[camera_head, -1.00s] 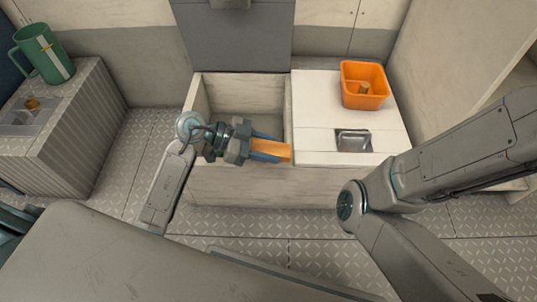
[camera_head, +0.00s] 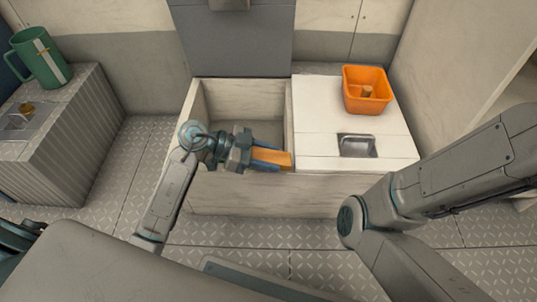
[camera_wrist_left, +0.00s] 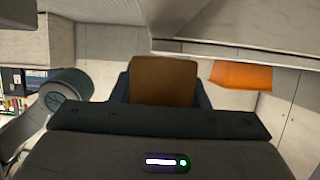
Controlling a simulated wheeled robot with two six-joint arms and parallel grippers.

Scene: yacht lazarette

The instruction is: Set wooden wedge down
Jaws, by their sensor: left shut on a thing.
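The wooden wedge (camera_head: 272,157) is an orange-brown block. My left gripper (camera_head: 268,158) is shut on it and holds it over the front part of the open locker (camera_head: 230,182), close to the divider beside the white lid. In the left wrist view the wedge (camera_wrist_left: 163,80) stands between the two dark fingers. The fingers hide its sides, and I cannot tell whether it touches the locker. My right arm is at the right of the head view, but its gripper is out of the frame.
The white lid (camera_head: 315,145) has a recessed metal latch (camera_head: 357,146). An orange bin (camera_head: 367,91) with a small object inside stands at its back. A green jug (camera_head: 40,57) stands on a ribbed cabinet (camera_head: 65,150) at left.

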